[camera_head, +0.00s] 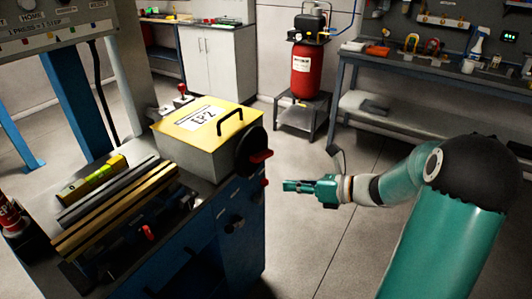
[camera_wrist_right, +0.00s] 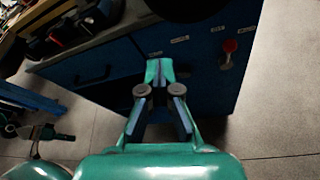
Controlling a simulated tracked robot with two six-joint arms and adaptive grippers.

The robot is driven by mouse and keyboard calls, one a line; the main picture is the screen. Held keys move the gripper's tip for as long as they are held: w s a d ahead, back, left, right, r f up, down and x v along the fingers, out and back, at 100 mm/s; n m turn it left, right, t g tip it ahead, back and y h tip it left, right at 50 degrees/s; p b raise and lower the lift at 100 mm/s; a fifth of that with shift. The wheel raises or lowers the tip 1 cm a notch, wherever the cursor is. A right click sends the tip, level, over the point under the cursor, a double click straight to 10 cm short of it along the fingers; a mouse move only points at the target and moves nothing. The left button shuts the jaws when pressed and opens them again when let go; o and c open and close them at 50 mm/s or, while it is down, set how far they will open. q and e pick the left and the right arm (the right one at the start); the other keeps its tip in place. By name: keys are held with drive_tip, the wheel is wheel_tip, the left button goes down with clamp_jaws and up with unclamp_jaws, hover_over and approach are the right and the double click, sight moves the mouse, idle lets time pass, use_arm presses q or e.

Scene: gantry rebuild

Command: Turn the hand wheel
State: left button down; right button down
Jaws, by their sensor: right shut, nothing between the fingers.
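The hand wheel (camera_head: 247,152) is a dark disc with a red handle (camera_head: 261,157), on the side of the blue cabinet by the yellow-topped box. My right gripper (camera_head: 287,186) is shut and empty, to the right of the wheel and a little lower, apart from it. In the right wrist view my shut fingers (camera_wrist_right: 159,70) point at the blue cabinet front. A dark round part at the top edge there may be the wheel, cut off. A small teal and dark shape at the left edge of that view looks like my left gripper (camera_wrist_right: 38,132); its jaws are unclear.
The yellow-topped box (camera_head: 208,123) marked EP2 stands on the blue cabinet (camera_head: 243,245). Metal bars (camera_head: 118,215) lie on its top. A red knob (camera_wrist_right: 229,46) sticks out of the cabinet front. A red tank (camera_head: 307,70) and a workbench stand behind. The floor right of the cabinet is clear.

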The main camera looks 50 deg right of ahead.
drive_tip(key=p, duration=0.2)
approach(243, 173)
drive_tip(key=w+a+f, duration=0.2)
drive_tip(key=w+f, duration=0.2)
drive_tip(key=r, duration=0.1)
drive_tip(key=d+r+p, duration=0.1)
drive_tip(key=shift+s+r, duration=0.1)
drive_tip(key=shift+r, duration=0.3)
drive_tip(key=shift+d+r+p, duration=0.2)
drive_tip(key=shift+r+p, duration=0.3)
